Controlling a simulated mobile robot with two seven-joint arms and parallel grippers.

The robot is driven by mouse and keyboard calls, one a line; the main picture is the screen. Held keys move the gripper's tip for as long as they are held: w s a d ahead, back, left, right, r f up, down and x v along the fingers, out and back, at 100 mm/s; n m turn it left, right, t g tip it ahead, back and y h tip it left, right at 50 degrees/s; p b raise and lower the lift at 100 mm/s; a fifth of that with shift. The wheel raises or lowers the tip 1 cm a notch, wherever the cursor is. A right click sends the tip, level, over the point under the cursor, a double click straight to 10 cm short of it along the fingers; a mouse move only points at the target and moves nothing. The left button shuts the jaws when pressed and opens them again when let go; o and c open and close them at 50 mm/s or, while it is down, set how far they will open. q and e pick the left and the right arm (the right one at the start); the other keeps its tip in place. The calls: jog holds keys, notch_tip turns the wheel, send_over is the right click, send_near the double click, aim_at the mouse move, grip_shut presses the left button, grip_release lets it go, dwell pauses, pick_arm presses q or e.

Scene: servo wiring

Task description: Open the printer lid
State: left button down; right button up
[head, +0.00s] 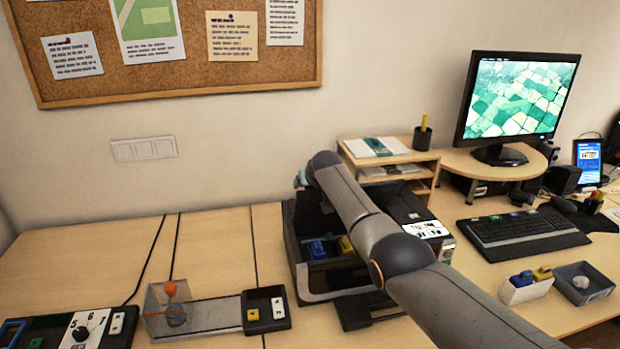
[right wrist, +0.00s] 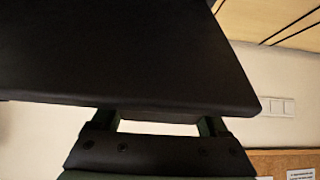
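The printer (head: 330,293) is a dark box on the desk in the middle of the head view. My right arm crosses in front of it and hides part of its top. Blue and yellow pieces show inside its open front. My right gripper (head: 302,179) is at the printer's back left, mostly hidden behind my arm. In the right wrist view a broad dark panel (right wrist: 120,50), seemingly the lid, covers the fingertips. The finger bases of my right gripper (right wrist: 160,122) stand wide apart; I cannot tell whether they touch the panel. My left gripper is not in view.
A wooden shelf (head: 425,188) with papers stands behind the printer. A keyboard (head: 524,236) and a monitor (head: 517,98) are to the right. A clear box (head: 168,307) and a dial panel (head: 85,327) lie left. The desk's back left is mostly clear, apart from cables.

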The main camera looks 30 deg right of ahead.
jog(key=shift+o, duration=0.7)
jog(key=shift+w+r, duration=0.15)
jog(key=shift+r, duration=0.05)
jog(key=shift+o, duration=0.6)
jog(key=shift+r, duration=0.25)
jog(key=shift+d, duration=0.1)
jog(key=shift+r, duration=0.15)
jog(key=p+v, duration=0.1)
jog(key=v, duration=0.3)
jog(key=shift+s+r, duration=0.1)
jog(key=shift+s, duration=0.2)
jog(key=v, duration=0.7)
jog(key=shift+s, duration=0.4)
